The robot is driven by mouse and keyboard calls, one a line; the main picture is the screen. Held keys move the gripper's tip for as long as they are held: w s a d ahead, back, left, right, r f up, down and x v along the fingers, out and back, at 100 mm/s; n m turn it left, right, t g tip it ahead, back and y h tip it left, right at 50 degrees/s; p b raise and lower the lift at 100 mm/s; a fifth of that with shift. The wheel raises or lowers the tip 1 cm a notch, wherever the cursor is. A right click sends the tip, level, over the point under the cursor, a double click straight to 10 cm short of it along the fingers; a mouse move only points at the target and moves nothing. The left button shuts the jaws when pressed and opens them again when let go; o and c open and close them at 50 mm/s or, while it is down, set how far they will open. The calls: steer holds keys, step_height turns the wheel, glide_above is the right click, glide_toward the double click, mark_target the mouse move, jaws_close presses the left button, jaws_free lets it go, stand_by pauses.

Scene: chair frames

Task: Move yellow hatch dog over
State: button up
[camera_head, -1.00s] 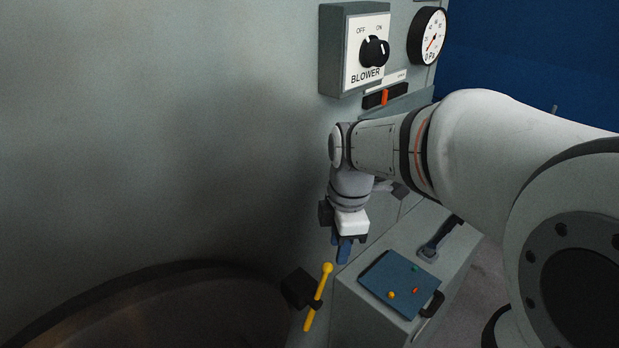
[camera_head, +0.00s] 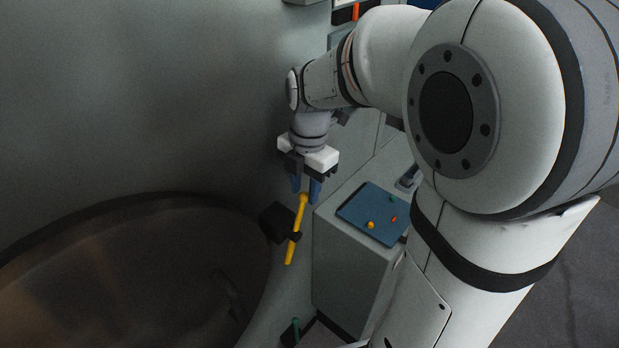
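The yellow hatch dog (camera_head: 296,231) is a slim bar with a rounded top end, mounted at a black block beside the round hatch. It stands tilted, its top leaning slightly right. My gripper (camera_head: 305,191) points down just above it. Its two blue fingers are apart, one on each side of the bar's top end in the picture. I cannot tell whether they touch it or how far they reach past it in depth. The round hatch (camera_head: 120,203) is dark and fills the lower left.
A grey cabinet (camera_head: 345,270) stands right of the hatch dog, with a blue panel (camera_head: 352,207) holding small coloured buttons on top. A green-tipped handle (camera_head: 296,328) shows at the bottom edge. My own arm covers much of the right side.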

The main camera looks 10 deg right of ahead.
steer(key=shift+f, duration=0.6)
steer(key=shift+c, duration=0.2)
steer(key=shift+r, duration=0.2)
steer(key=c, duration=0.5)
steer(key=shift+o, duration=0.2)
steer(key=shift+d+f, duration=0.1)
steer(key=shift+w+d+f+b, duration=0.2)
steer(key=shift+w+d+f, duration=0.1)
steer(key=shift+w+d, duration=0.15)
steer(key=shift+w+d+f+b, duration=0.2)
steer(key=shift+w+d+f, duration=0.1)
steer(key=shift+d, duration=0.2)
steer(key=shift+f, duration=0.1)
steer(key=shift+w+d+f+b, duration=0.6)
steer(key=shift+d+f+b, duration=0.15)
steer(key=shift+d+f, duration=0.15)
steer(key=shift+f, duration=0.15)
